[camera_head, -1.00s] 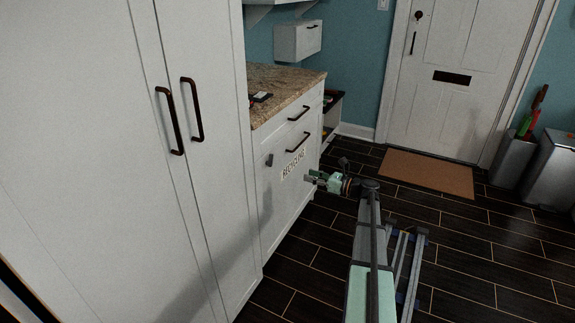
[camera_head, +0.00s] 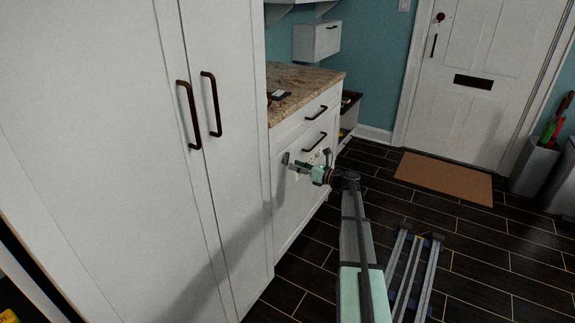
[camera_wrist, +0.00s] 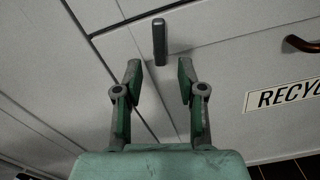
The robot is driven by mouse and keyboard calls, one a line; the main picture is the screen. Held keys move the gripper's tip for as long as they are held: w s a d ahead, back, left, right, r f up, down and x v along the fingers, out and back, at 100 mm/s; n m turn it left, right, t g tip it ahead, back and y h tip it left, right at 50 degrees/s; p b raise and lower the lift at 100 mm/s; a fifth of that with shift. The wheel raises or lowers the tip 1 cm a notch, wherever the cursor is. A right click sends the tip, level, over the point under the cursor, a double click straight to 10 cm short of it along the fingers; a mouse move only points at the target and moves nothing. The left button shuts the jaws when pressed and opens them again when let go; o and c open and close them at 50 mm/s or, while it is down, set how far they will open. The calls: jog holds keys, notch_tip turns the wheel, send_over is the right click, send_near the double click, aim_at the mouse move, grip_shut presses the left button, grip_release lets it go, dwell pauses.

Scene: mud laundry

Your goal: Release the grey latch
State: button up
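The grey latch (camera_wrist: 159,42) is a small upright dark grey bar on the white cabinet front. In the wrist view it stands just beyond my gripper (camera_wrist: 158,72), roughly between the lines of the two fingertips. The fingers are apart and nothing is between them. In the head view the latch (camera_head: 285,158) shows as a small grey piece at the left edge of the recycling front, with my gripper (camera_head: 297,166) close to its right. I cannot tell whether they touch.
The recycling label (camera_wrist: 285,95) and a dark bronze handle (camera_wrist: 302,44) are to the right in the wrist view. A granite counter (camera_head: 310,78) is above the front. Tall white cabinet doors (camera_head: 100,130) stand at left. Dark floor (camera_head: 480,240) is open at right.

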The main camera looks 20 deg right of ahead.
aim_at(287, 163)
jog(key=shift+x, duration=2.3)
grip_shut()
